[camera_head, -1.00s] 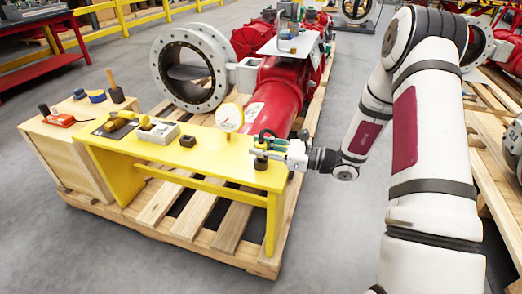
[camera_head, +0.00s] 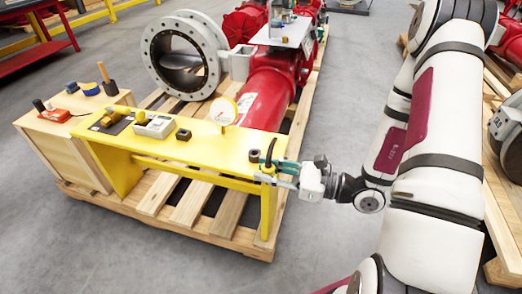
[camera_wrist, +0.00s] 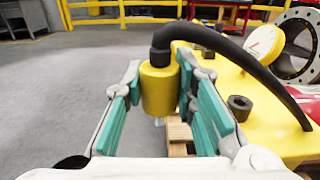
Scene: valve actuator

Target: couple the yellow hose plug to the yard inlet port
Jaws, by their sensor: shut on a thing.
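My gripper (camera_wrist: 158,88) is shut on the yellow hose plug (camera_wrist: 158,92), which stands roughly upright between the teal finger pads. A black hose (camera_wrist: 235,48) bends from its top and arcs right over the bench. In the head view, my gripper (camera_head: 268,174) is at the front right corner of the yellow bench (camera_head: 215,155); the plug is hard to make out there. Two dark fittings stand on the bench: a near one (camera_wrist: 240,103), right of the plug and apart from it, and a farther one (camera_head: 183,134). I cannot tell which is the yard inlet port.
A round gauge (camera_head: 222,111) stands at the bench's back edge. A grey box (camera_head: 155,125) and a yellow item (camera_head: 112,117) lie farther left. The red valve body (camera_head: 262,95) is behind the bench, and a wooden pallet (camera_head: 228,212) below. Floor in front is clear.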

